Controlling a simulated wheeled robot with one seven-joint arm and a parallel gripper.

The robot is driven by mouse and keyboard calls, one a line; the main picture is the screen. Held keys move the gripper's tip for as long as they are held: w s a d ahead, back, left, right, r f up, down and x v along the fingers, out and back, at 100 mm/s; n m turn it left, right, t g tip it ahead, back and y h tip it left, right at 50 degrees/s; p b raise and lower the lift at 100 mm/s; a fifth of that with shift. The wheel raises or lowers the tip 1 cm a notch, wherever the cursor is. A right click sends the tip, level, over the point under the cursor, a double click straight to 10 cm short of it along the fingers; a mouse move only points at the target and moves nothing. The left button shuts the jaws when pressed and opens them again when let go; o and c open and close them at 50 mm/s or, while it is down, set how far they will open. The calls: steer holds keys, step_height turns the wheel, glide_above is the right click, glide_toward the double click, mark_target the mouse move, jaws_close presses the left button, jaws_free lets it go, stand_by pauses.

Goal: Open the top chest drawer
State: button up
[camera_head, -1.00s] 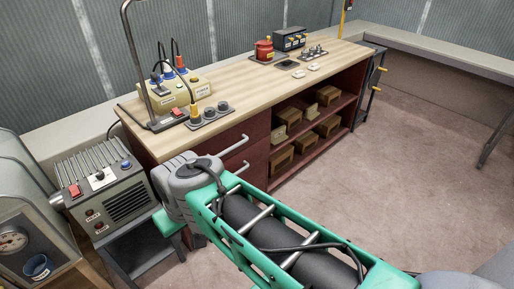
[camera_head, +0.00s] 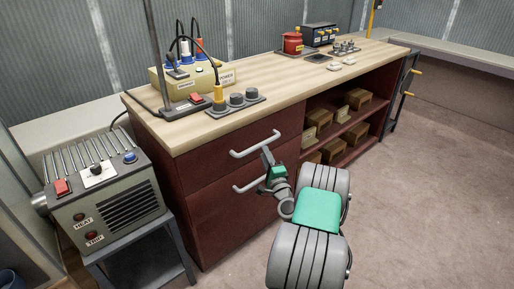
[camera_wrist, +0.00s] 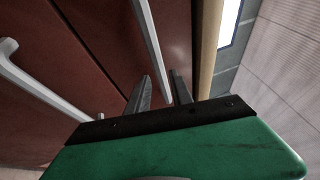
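The top chest drawer (camera_head: 225,149) is the upper dark red front at the left end of the wooden-topped chest, and it looks shut. Its pale bar handle (camera_head: 254,145) also shows in the wrist view (camera_wrist: 151,40). The lower drawer (camera_head: 225,200) has a like handle (camera_head: 250,184), seen at the left of the wrist view (camera_wrist: 35,80). My gripper (camera_head: 266,157) is at the top drawer's handle, near its right end. In the wrist view its two fingers (camera_wrist: 160,78) are apart, with the top handle lined up between them. I cannot tell whether they touch it.
A grey heater (camera_head: 105,195) on a small stand is left of the chest. The worktop (camera_head: 270,85) carries a cream power box (camera_head: 190,80), a red pot (camera_head: 292,43) and other small items. Open shelves with wooden boxes (camera_head: 333,150) are right of the drawers. Carpet (camera_head: 430,190) is clear at right.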

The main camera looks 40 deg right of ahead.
mark_target(260, 145)
steer(key=x, duration=0.6)
steer(key=shift+a+f, duration=0.1)
steer(key=shift+a, duration=0.05)
jaws_close()
stand_by(1.1)
